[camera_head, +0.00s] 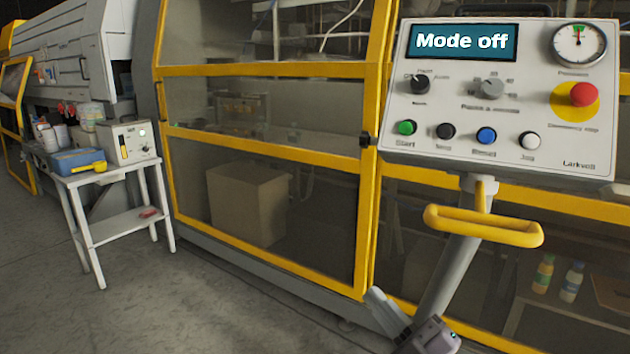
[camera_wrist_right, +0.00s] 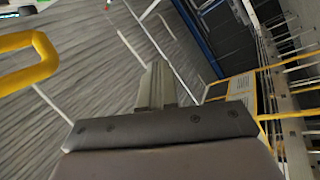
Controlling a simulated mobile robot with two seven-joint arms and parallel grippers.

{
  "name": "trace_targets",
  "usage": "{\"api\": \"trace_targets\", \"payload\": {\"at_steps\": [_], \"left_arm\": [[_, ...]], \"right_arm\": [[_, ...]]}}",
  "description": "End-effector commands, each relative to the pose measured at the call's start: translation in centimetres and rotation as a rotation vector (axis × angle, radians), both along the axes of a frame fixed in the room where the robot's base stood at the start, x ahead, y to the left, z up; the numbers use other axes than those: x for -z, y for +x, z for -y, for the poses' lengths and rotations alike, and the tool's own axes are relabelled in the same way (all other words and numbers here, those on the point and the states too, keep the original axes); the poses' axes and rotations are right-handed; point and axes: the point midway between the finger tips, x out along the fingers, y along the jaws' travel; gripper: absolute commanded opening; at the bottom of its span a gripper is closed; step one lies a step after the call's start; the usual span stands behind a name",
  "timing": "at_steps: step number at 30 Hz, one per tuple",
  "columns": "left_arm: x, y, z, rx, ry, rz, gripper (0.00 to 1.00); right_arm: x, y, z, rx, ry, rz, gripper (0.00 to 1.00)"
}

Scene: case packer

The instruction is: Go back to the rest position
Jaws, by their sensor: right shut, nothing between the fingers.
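My right gripper (camera_head: 385,308) is at the bottom of the head view, below the control panel (camera_head: 505,165) and beside its grey post (camera_head: 446,275). Its fingers are shut with nothing between them. The fingers also show in the right wrist view (camera_wrist_right: 157,86), pointing over the grey floor. The panel's screen reads "Mode off". The yellow handle (camera_head: 484,233) under the panel is above and to the right of the gripper, apart from it. It also shows at the left of the right wrist view (camera_wrist_right: 28,72). My left gripper is not in view.
The yellow-framed machine guard (camera_head: 260,140) stands behind the gripper, with a cardboard box (camera_head: 248,204) behind its clear panel. A white side table (camera_head: 125,222) with a blue bin (camera_head: 78,160) stands at the left. The floor (camera_head: 180,300) at the front left is clear.

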Motion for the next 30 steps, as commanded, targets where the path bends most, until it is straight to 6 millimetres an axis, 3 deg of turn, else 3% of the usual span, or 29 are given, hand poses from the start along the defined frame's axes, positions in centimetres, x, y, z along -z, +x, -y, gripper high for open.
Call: {"api": "trace_targets", "payload": {"at_steps": [5,8,15,21,24,30], "left_arm": [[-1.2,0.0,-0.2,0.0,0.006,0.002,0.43],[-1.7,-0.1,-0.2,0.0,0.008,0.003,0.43],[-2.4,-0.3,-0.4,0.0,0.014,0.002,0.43],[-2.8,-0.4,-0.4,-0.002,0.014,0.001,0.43],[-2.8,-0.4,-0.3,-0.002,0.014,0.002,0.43],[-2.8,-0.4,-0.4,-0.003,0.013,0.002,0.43]], "right_arm": [[7.9,-1.7,3.7,0.139,0.178,-0.363,0.0],[12.7,-3.9,5.6,0.218,0.264,-0.564,0.0],[23.1,-12.3,9.2,0.403,0.428,-1.026,0.0],[27.4,-18.2,10.4,0.494,0.503,-1.254,0.0],[28.2,-19.4,10.6,0.512,0.515,-1.298,0.0],[28.4,-19.7,10.7,0.514,0.518,-1.306,0.0]]}}
